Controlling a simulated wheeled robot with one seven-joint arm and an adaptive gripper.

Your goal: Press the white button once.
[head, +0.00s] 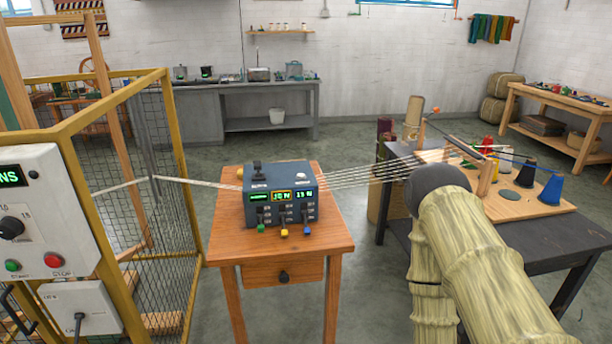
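A blue-grey control box (281,199) stands on a small wooden table (229,236) in the middle of the head view. A small pale round piece (300,176) sits on its top at the right and looks like the white button; it is too small to tell whether it is pressed. The box front has three lit displays, the middle one framed in orange, above small levers with coloured tips. A black knob stands on the box's top left. My arm rises at the lower right, well apart from the box. My gripper is not in view.
Several taut yarn strands run from the box to a dark table (398,207) with a wooden board and coloured cones. A yellow-framed mesh cage (157,165) with a white control panel (36,225) stands at left. Another strand crosses to the cage. The space above the box looks clear.

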